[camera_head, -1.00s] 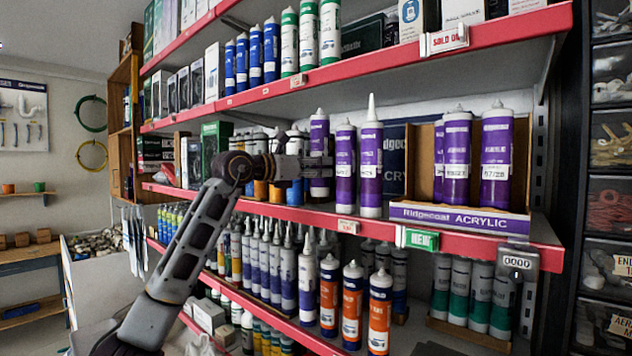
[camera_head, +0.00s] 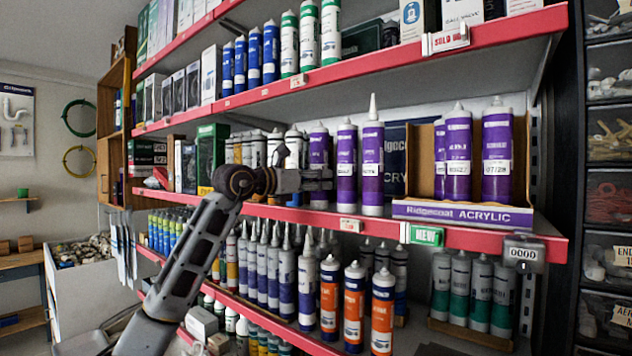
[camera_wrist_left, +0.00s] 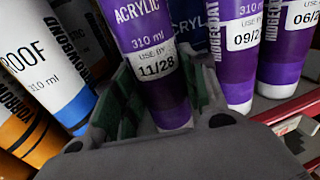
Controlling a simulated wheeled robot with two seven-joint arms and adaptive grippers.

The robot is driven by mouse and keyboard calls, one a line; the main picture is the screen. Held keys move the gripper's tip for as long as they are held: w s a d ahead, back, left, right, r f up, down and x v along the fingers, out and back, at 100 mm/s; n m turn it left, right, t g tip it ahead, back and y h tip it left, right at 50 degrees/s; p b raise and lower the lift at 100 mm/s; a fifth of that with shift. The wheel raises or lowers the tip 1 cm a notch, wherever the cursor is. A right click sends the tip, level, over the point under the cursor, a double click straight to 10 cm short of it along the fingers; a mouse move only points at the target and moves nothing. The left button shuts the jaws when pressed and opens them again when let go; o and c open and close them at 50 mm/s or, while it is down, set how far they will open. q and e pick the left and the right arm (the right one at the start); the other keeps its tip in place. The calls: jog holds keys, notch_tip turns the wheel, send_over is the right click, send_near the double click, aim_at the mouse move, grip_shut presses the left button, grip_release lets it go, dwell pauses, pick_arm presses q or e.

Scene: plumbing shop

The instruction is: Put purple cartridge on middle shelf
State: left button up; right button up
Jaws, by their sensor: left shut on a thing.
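The held purple cartridge (camera_head: 319,150) is upright on or just above the middle shelf (camera_head: 375,224), left of two other purple cartridges (camera_head: 346,160). My left gripper (camera_head: 322,180) reaches in from the left and is shut around its lower body. In the left wrist view the cartridge (camera_wrist_left: 148,45), labelled "USE BY 11/28", is between the green-padded fingers of my gripper (camera_wrist_left: 155,100). Its top is out of that view, and I cannot tell whether its base touches the shelf. My right gripper is not in view.
A display box (camera_head: 462,215) of purple acrylic cartridges stands to the right on the same shelf. The upper shelf (camera_head: 390,62) overhangs, and orange cartridges (camera_head: 354,305) stand below.

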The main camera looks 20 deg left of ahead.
pick_arm(q)
jog(key=o, duration=1.3)
jog(key=shift+f, duration=0.1)
jog(key=shift+c, duration=0.2)
jog(key=shift+o, duration=0.8)
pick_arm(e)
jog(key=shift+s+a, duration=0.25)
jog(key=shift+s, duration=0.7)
pick_arm(q)
jog(key=shift+s+r, duration=0.1)
jog(key=shift+r, duration=0.1)
jog(key=shift+s+a, duration=0.35)
jog(key=shift+s, duration=0.2)
jog(key=b+v, duration=0.2)
jog(key=v, duration=0.8)
jog(key=shift+s+a+b, duration=0.15)
jog(key=shift+s+b, duration=0.15)
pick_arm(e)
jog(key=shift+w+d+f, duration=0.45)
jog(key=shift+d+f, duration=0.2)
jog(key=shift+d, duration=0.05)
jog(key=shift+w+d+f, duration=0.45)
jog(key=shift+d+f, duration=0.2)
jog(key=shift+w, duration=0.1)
